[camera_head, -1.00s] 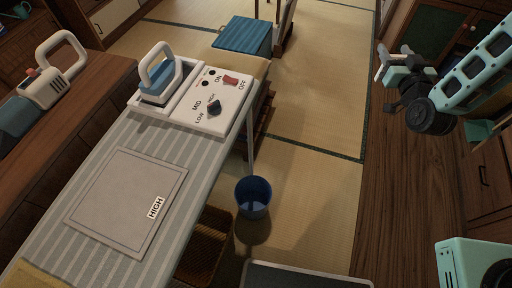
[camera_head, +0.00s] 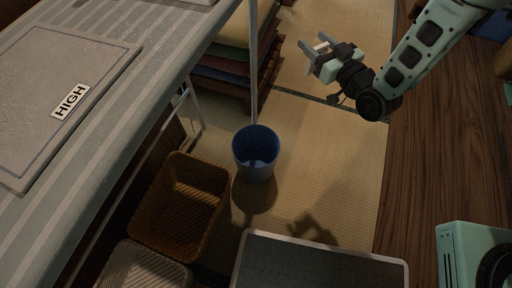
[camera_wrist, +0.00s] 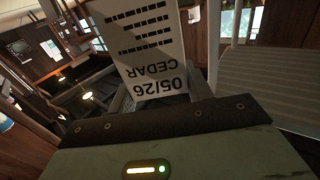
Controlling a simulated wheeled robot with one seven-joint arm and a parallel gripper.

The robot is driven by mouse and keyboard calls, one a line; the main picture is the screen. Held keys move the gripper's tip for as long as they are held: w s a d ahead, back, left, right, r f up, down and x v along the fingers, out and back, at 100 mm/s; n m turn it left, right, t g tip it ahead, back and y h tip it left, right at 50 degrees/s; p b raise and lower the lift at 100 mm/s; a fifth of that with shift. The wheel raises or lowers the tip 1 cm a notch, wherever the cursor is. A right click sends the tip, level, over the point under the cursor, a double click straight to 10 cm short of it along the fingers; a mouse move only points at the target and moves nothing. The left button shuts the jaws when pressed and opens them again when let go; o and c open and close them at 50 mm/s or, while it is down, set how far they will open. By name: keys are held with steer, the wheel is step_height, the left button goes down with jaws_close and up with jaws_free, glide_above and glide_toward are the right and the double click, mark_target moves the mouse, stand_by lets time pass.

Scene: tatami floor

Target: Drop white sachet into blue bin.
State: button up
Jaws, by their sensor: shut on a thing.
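My gripper (camera_head: 315,50) is shut on the white sachet (camera_head: 321,46), of which only a small pale part shows in the head view. The wrist view shows the sachet (camera_wrist: 148,35) large between the fingers, printed with "CEDAR", "05/26" and rows of dark marks. The round blue bin (camera_head: 256,168) stands upright on the tatami, its open top facing up. In the head view my gripper is above and right of the bin, apart from it. The bin's floor is in shadow.
An ironing board (camera_head: 120,110) with a pad marked HIGH fills the left. A brown wicker basket (camera_head: 180,205) stands left of the bin, and a dark-topped grey-rimmed item (camera_head: 320,262) lies in front. Stacked folded cloths (camera_head: 235,62) are behind. Tatami right of the bin is clear.

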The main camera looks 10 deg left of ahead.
steer(key=s+a+f+n+g+y+b, duration=0.1)
steer(key=s+a+f+g+b, duration=0.1)
steer(key=f+b, duration=0.5)
steer(key=s+a+f+n+g+y+b, duration=0.1)
steer(key=s+a+f+b, duration=0.3)
steer(key=f, duration=0.8)
steer(key=s+a+f+n+g+y+b, duration=0.2)
steer(key=a+f+b, duration=0.4)
steer(key=f+b, duration=0.4)
steer(key=shift+s+a+n+g+b, duration=0.3)
steer(key=shift+s+n+g+b, duration=0.2)
steer(key=shift+s+g+b, duration=0.45)
steer(key=shift+w+t, duration=0.1)
steer(key=shift+t, duration=0.15)
steer(key=o, duration=1)
steer(key=shift+p+v, duration=3.5)
steer(key=shift+v, duration=5.25)
